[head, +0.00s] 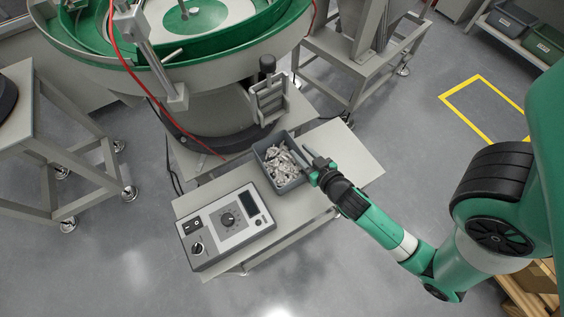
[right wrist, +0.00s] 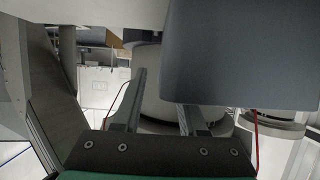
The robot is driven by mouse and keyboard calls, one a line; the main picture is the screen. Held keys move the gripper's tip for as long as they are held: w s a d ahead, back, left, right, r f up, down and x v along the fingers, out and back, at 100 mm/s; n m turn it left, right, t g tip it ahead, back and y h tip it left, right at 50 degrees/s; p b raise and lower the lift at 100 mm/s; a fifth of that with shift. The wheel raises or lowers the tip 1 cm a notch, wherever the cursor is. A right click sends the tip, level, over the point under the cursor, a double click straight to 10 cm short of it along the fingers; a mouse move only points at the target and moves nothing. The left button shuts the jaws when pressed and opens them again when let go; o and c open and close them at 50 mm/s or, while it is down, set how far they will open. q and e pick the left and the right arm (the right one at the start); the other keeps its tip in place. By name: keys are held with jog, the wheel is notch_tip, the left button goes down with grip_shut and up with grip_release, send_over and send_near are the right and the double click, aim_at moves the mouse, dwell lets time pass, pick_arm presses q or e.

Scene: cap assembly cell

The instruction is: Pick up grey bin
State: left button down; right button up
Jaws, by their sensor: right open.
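The grey bin (head: 291,184) stands on the light grey table (head: 350,165) in the middle of the head view, filled with many small silvery metal parts (head: 279,158). My right gripper (head: 306,155) is open at the bin's right-hand wall, with its fingers at rim height. In the right wrist view, the bin's plain grey wall (right wrist: 240,50) fills the upper right. The left finger shows whole there, while the bin hides the tip of the other finger. I cannot tell whether the wall is touched. My left gripper is not in view.
A control box (head: 226,226) with dials sits on the table to the bin's lower left. The green bowl feeder (head: 190,60) stands behind, with a small bracket (head: 268,100) close behind the bin. The table's right end is clear.

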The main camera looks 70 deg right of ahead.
jog(key=shift+x, duration=1.15)
jog(key=shift+a, duration=0.1)
grip_shut()
dwell(0.4)
